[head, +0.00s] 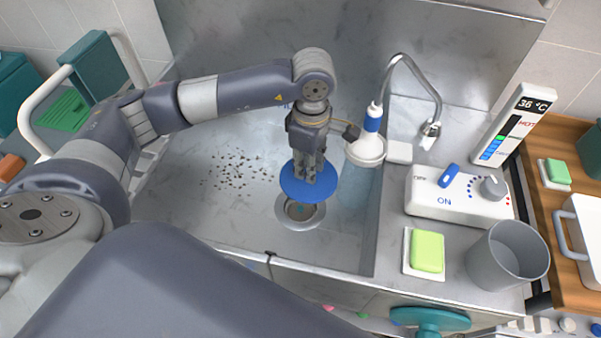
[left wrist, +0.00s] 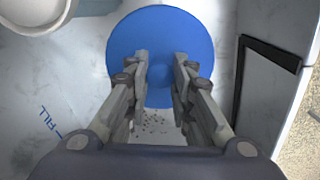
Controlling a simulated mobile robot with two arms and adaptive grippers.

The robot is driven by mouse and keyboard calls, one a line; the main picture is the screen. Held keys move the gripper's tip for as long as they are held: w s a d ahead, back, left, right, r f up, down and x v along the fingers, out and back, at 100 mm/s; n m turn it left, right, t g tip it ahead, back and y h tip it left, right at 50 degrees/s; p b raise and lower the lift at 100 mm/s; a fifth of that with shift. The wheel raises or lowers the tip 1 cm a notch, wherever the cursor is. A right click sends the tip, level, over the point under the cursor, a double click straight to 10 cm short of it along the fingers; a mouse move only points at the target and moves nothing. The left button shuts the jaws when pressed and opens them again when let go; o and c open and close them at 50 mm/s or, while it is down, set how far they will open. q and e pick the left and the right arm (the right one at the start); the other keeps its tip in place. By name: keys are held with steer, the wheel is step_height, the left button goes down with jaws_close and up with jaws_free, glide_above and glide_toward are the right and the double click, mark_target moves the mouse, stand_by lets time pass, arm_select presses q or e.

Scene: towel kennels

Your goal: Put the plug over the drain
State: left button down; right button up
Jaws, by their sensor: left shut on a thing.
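The plug is a round blue disc (head: 312,184) in the metal sink. My left gripper (head: 313,178) is shut on the plug's middle from above. In the left wrist view the plug (left wrist: 160,40) shows as a blue disc, with both fingers of my left gripper (left wrist: 160,80) at its centre. The drain (head: 300,213) is a round metal ring with a dark opening in the sink floor. In the head view the plug appears just above and behind the drain and overlaps its far edge. I cannot tell how high it is held. My right gripper is not in view.
Dark specks (head: 238,172) lie on the sink floor left of the drain. A white shower head (head: 366,150) with a blue band hangs close right of my gripper. A control box (head: 459,196), a green sponge (head: 427,251) and a grey cup (head: 508,254) stand on the right ledge.

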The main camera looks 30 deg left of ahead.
arm_select(q)
steer(key=f+n, duration=0.1)
steer(key=n, duration=0.1)
steer(key=w+f+n, duration=0.1)
steer(key=f+n, duration=0.1)
steer(key=n, duration=0.1)
steer(key=w+a+f+n, duration=0.1)
steer(key=n, duration=0.1)
steer(key=shift+f+n, duration=0.15)
steer(key=shift+n, duration=0.15)
steer(key=a+f+n+b, duration=0.1)
steer(key=f+n+b, duration=0.1)
steer(key=f, duration=0.3)
steer(key=f+n+b, duration=0.3)
steer(key=f+n, duration=0.1)
steer(key=f, duration=0.1)
steer(key=w+a+f+n+b, duration=0.1)
steer(key=f+n+b, duration=0.1)
steer(key=f, duration=0.3)
steer(key=shift+a+f+n+b, duration=0.3)
steer(key=shift+f+n+b, duration=0.1)
steer(key=shift+n, duration=0.1)
steer(key=shift+f, duration=0.2)
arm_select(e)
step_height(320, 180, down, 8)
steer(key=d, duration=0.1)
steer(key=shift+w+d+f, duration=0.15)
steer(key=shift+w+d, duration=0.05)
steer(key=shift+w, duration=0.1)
